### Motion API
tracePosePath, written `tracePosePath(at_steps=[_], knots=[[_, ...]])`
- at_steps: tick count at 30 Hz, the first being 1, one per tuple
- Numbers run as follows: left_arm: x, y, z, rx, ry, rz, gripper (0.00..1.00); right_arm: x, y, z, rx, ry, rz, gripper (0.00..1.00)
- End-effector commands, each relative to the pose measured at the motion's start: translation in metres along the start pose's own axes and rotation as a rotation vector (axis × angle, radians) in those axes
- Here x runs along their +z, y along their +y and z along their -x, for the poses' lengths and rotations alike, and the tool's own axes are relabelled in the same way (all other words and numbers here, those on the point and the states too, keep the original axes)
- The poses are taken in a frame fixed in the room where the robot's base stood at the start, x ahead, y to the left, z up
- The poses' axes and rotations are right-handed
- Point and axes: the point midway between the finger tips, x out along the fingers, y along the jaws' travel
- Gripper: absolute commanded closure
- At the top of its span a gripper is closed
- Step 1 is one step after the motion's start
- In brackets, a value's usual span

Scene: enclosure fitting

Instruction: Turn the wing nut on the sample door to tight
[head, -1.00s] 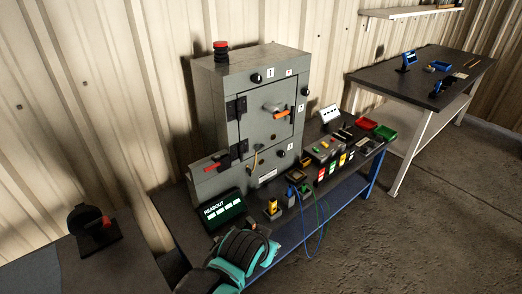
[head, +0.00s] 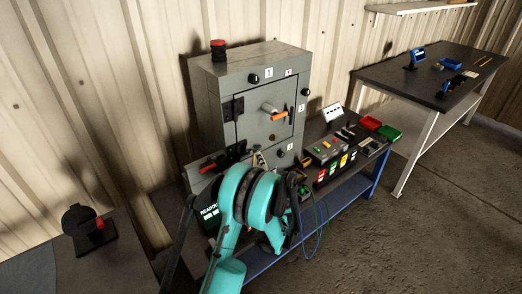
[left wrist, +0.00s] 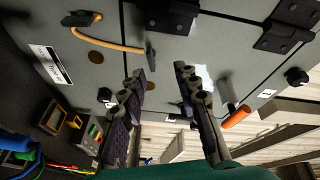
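The grey enclosure (head: 220,85) stands on the bench with its front door (head: 254,122) closed. The door carries a grey round boss (head: 268,106), an orange-ended handle (head: 279,117) and a small dark piece (head: 291,108) near its right edge. I cannot tell whether that dark piece is the wing nut. The orange handle also shows in the left wrist view (left wrist: 237,117). My left gripper (left wrist: 160,72) is open and empty before the enclosure front, its fingers apart. In the head view my teal left arm mostly hides it. My right gripper is not in view.
A red lever (head: 208,167) and a yellow-orange cable (left wrist: 105,44) are on the enclosure's lower front. A readout screen (head: 209,212) is partly behind my arm. A red button (head: 218,44) tops the enclosure.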

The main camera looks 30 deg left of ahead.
Motion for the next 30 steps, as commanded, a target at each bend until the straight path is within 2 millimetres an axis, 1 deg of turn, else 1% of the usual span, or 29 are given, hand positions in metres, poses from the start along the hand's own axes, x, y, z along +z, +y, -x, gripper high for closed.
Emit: tracePosePath(at_steps=[1,3,8,11,18,21,25,30], knots=[[0.001,0.009,-0.003,-0.027,0.014,-0.025,0.69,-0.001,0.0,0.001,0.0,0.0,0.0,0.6],[0.002,0.017,-0.005,-0.059,0.032,-0.053,0.69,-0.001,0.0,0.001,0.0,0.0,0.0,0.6],[0.004,0.025,-0.008,-0.093,0.05,-0.085,0.69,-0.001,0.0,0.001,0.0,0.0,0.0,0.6],[0.004,0.026,-0.017,-0.096,0.051,-0.088,0.69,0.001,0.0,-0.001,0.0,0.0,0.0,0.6],[0.002,0.023,-0.056,-0.095,0.051,-0.087,0.69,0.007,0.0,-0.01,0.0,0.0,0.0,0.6],[0.001,0.021,-0.07,-0.095,0.05,-0.086,0.69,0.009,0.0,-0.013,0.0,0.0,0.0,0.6],[0.0,0.02,-0.08,-0.094,0.052,-0.086,0.69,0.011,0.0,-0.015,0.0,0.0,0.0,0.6],[-0.001,0.018,-0.084,-0.094,0.052,-0.086,0.69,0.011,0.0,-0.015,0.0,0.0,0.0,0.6]])
